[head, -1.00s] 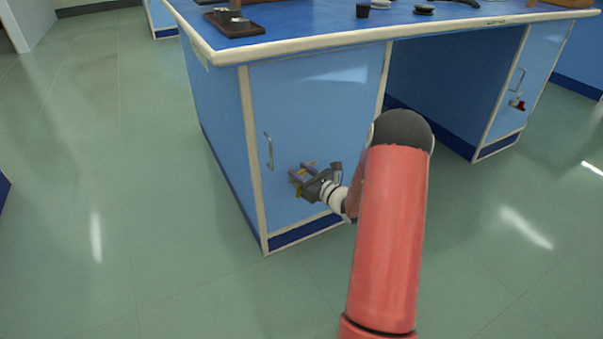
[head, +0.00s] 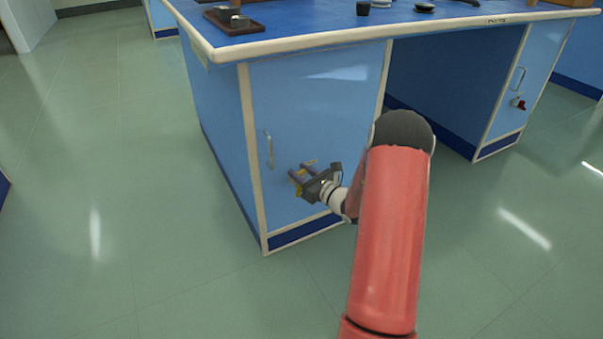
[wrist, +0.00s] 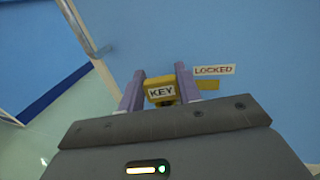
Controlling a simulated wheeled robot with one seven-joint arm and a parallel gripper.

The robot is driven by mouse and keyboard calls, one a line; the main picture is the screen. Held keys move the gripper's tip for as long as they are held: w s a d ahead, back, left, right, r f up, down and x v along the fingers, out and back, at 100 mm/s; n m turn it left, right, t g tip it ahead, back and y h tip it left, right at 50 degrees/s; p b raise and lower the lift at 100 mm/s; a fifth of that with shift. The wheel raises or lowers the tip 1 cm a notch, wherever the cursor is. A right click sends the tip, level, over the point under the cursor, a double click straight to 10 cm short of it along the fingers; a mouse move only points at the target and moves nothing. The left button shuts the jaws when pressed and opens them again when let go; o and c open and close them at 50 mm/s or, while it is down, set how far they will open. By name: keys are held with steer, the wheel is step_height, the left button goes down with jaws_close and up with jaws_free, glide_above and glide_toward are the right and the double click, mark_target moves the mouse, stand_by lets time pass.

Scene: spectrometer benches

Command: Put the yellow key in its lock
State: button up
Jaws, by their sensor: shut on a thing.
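In the wrist view the yellow key (wrist: 160,84), labelled "KEY", is held between the two purple fingers of my gripper (wrist: 160,86). The gripper is shut on it, in front of a blue cabinet door (wrist: 240,35). A "LOCKED" label (wrist: 214,70) is on the door just right of the fingers, with a yellow patch (wrist: 208,85) under it. The lock itself and the key's tip are hidden behind the key head and fingers, so I cannot tell whether the key is in it. In the head view my gripper (head: 297,178) is close to the lower part of the door (head: 315,110).
A metal door handle (head: 269,149) is left of the gripper and also shows in the wrist view (wrist: 85,32). The blue bench top (head: 300,22) overhangs above. Another cabinet door at right has a red item (head: 519,104) on it. The floor at left is clear.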

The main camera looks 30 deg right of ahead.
steer(key=shift+f, duration=0.3)
steer(key=o, duration=0.7)
steer(key=shift+s, duration=0.1)
steer(key=v, duration=1)
steer(key=shift+s+d, duration=0.15)
steer(key=shift+s, duration=0.2)
